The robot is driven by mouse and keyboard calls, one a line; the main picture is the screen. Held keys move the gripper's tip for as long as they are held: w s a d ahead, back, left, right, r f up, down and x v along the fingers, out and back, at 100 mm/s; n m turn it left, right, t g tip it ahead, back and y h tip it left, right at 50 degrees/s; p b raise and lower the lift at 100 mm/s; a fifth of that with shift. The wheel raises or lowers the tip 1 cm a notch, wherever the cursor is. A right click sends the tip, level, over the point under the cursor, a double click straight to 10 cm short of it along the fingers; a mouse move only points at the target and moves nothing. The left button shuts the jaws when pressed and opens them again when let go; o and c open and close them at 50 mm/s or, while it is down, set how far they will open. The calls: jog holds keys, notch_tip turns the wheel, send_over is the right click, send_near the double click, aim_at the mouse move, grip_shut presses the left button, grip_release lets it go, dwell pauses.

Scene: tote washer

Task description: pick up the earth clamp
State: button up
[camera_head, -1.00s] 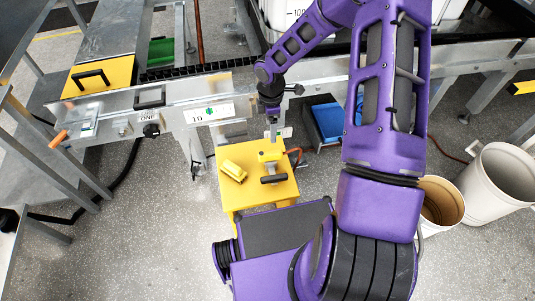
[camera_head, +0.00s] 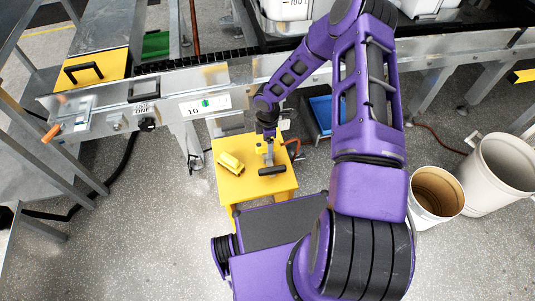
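On a small yellow table (camera_head: 225,196) lies a grey clamp-like piece with a black T-shaped handle (camera_head: 272,171), which I take to be the earth clamp. An orange-red cable (camera_head: 295,149) shows at its far right side. My gripper (camera_head: 268,157) points down right over the far end of this piece. Its fingers are small and overlap the piece, so I cannot tell whether they touch it or are shut. The gripper hides part of the piece.
A metal conveyor frame (camera_head: 210,80) runs behind the table. A blue tray (camera_head: 322,112) sits behind right, and two bins, one brown inside (camera_head: 437,190) and one pale (camera_head: 500,175), stand to the right.

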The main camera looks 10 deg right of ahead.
aim_at(270, 160)
notch_tip(270, 160, down, 3)
jog(key=shift+f, duration=0.2)
jog(key=shift+c, duration=0.3)
grip_shut()
jog(key=shift+r, duration=0.1)
dwell(1.0)
